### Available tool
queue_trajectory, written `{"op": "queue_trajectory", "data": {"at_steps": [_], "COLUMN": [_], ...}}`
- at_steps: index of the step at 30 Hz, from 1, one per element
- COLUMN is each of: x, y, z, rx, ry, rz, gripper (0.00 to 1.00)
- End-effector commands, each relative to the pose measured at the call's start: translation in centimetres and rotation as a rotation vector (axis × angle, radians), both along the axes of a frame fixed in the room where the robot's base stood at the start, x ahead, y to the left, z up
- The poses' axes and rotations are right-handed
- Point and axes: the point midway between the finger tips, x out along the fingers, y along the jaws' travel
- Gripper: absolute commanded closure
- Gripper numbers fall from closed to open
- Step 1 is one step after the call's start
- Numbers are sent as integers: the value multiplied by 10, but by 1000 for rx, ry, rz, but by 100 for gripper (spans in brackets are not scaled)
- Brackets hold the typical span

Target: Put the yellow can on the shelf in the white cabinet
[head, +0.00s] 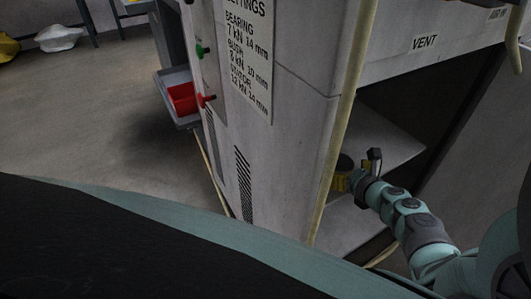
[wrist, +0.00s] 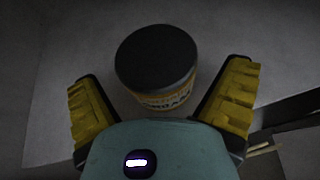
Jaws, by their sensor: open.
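The can (wrist: 157,66) has a dark lid and a yellow and white label. In the wrist view it stands on a pale grey surface, between and beyond the spread fingers of my gripper (wrist: 163,108). The fingers are open, with gaps showing on both sides of the can. In the head view my gripper (head: 362,172) reaches into the opening of the white cabinet (head: 312,130). The can's dark top (head: 344,164) shows there beside the gripper, partly hidden by it. The pale shelf (head: 400,147) shows inside the cabinet.
A yellowish hose (head: 347,110) runs down the cabinet's front edge, close to my gripper. A panel marked VENT (head: 425,42) is above the opening. A red bin (head: 182,98) sits on a grey tray at the cabinet's left side.

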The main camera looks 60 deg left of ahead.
Motion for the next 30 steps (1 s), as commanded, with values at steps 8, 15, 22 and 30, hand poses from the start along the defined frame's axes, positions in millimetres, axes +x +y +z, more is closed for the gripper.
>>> {"op": "queue_trajectory", "data": {"at_steps": [8, 15, 22, 30], "x": [0, -8, -19, -26], "y": [-3, -36, -75, -102], "z": [5, 18, 34, 47], "rx": [-1, -3, -3, 0], "ry": [0, -1, 1, 0], "rz": [-1, -5, -5, -6], "gripper": [2, 2, 2, 2]}}
